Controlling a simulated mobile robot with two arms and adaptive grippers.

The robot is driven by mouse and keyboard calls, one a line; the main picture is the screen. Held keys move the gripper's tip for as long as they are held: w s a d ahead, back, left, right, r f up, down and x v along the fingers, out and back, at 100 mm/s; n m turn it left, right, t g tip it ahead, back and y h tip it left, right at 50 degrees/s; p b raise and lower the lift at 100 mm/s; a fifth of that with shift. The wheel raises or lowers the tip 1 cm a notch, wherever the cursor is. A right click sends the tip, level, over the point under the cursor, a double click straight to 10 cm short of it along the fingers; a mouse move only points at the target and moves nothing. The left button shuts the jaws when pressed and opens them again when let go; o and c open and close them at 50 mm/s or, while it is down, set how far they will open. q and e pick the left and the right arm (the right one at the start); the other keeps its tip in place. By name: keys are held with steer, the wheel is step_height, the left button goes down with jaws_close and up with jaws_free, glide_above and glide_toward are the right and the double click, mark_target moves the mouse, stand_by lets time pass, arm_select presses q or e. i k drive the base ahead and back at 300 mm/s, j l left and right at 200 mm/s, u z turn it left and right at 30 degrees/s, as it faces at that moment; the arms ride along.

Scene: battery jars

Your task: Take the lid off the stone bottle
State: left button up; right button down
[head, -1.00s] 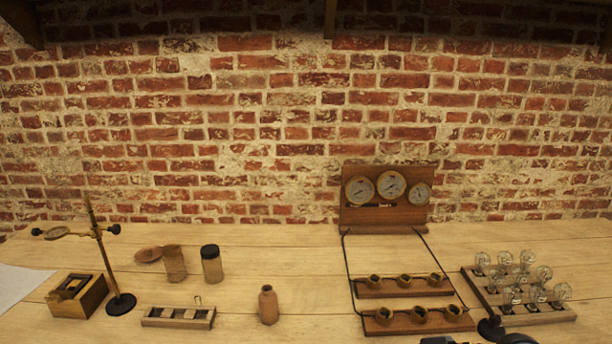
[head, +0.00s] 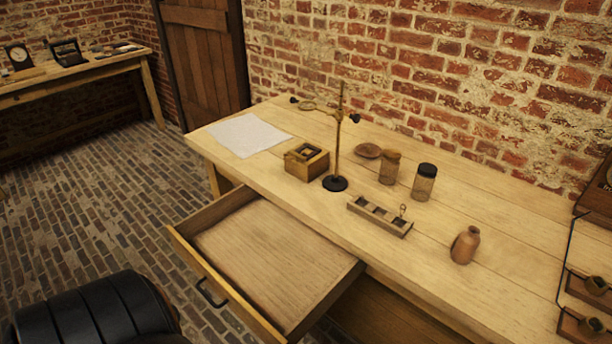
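The stone bottle (head: 465,246) is a small brown bottle with a short narrow neck. It stands upright on the workbench, at the right in the head view. Its top is the same brown as its body, and I cannot tell a separate lid on it from here. Neither of my grippers shows in this view.
Behind it stand a black-lidded glass jar (head: 424,184), a brown-topped jar (head: 389,168) and a brown dish (head: 367,150). A divided wooden tray (head: 380,217), brass stand (head: 336,183) and wooden box (head: 307,163) are left. An open drawer (head: 273,262) juts out in front.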

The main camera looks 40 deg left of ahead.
mark_target(469, 240)
steer(key=i+j+z, duration=0.1)
steer(key=j, duration=0.75)
steer(key=j+z, duration=0.15)
steer(key=j, duration=0.75)
steer(key=i+j+z, duration=0.1)
steer(key=j, duration=0.8)
steer(key=j+z, duration=0.15)
steer(key=j, duration=0.7)
steer(key=k+j+z, duration=0.1)
steer(key=j, duration=0.8)
steer(key=j+z, duration=0.15)
steer(key=j, duration=0.7)
steer(key=k, duration=0.1)
